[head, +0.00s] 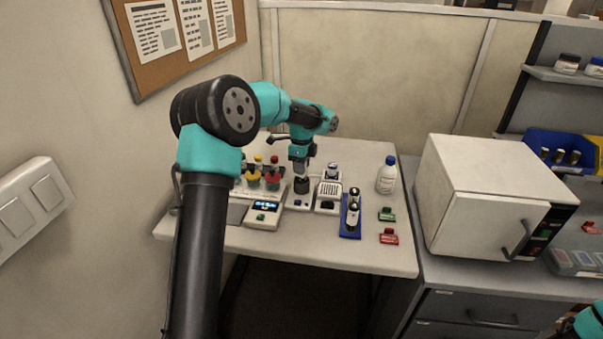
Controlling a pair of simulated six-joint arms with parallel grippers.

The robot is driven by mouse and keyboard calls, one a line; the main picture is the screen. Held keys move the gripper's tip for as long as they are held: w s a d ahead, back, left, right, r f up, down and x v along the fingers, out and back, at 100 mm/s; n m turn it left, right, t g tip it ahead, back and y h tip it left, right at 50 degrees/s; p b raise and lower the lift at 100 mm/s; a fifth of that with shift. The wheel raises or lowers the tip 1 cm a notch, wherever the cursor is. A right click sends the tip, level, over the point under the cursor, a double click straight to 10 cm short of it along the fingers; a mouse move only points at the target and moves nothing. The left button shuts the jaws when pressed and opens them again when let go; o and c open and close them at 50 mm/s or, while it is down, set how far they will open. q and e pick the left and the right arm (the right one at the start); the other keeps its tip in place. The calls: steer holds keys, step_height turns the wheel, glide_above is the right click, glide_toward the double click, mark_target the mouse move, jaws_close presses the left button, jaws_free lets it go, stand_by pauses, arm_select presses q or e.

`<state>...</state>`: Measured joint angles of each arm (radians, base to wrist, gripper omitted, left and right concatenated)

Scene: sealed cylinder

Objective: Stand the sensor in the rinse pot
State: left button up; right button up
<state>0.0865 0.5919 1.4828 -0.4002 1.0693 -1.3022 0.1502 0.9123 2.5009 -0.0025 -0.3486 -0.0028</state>
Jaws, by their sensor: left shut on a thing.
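My left gripper (301,164) points down over the middle of the table, above the row of small devices. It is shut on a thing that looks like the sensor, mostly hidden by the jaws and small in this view. A dark round piece (302,186) is directly below the jaws, above a pale base (301,203); it may be the rinse pot. I cannot tell whether the held thing is in it, touching it or above it. My right gripper is not in view; only part of my right arm shows at the bottom right corner.
A white device with a grid (329,190) stands just right of the gripper. A blue rack (349,230) holds dark cylinders. A scale (264,216), red and yellow-topped items (272,180), a white bottle (386,177) and green (386,214) and red (389,237) clips are around.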

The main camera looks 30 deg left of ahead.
arm_select(q)
steer(key=shift+f, duration=1.5)
steer(key=shift+f, duration=0.1)
steer(key=o, duration=1)
step_height(320, 180, up, 12)
steer(key=shift+r, duration=0.1)
